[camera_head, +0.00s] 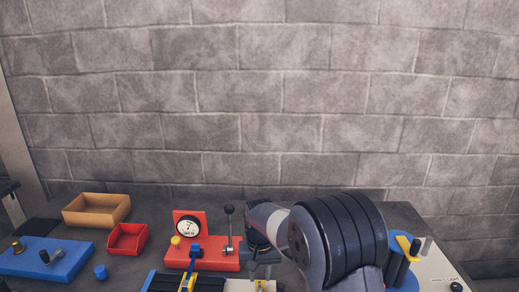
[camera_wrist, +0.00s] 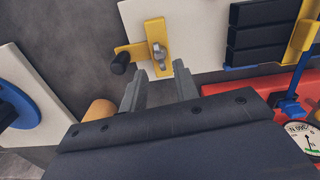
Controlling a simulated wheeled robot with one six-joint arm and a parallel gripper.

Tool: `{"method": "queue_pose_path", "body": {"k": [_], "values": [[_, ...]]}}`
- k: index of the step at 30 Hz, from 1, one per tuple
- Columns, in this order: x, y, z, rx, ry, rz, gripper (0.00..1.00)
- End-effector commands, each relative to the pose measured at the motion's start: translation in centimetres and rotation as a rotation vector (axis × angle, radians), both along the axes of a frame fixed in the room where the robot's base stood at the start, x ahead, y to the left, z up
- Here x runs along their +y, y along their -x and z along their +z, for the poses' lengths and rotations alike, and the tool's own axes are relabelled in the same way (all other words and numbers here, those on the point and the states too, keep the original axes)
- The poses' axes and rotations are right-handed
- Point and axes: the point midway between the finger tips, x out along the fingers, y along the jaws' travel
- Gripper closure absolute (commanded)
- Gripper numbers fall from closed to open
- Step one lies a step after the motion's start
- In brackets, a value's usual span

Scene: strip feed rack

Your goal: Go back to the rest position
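My gripper shows in the wrist view (camera_wrist: 159,78) with its two grey fingers apart. The gap between them is empty, with dark table surface behind it. A yellow bracket (camera_wrist: 131,50) with a silver wing-shaped knob and a black knob lies just beyond the fingertips, on a white plate (camera_wrist: 190,17). I cannot tell whether the fingers touch anything. In the head view my arm reaches over the table's right half, and my gripper is largely hidden behind it.
A red fixture (camera_head: 213,262) with a gauge and lever stands beside my arm, behind black strips (camera_head: 196,283). At left are a tan tray (camera_head: 97,211), a red bin (camera_head: 127,239), a blue cap (camera_head: 101,271) and a blue block (camera_head: 45,262). A brick wall (camera_head: 250,100) closes the back.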

Motion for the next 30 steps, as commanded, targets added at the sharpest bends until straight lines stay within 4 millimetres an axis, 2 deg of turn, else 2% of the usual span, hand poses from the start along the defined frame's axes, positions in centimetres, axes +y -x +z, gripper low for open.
{"method": "queue_pose_path", "body": {"k": [3,9,23,29,30], "values": [[0.0,0.1,-2.2,0.004,0.001,0.0,0.71],[0.0,0.1,-4.4,0.001,0.0,0.002,0.71],[0.0,0.0,-4.2,0.0,0.0,0.041,0.71],[0.0,0.0,-4.2,-0.001,0.0,-0.003,0.71],[0.0,-0.1,-3.4,-0.004,-0.001,-0.001,0.71]]}}
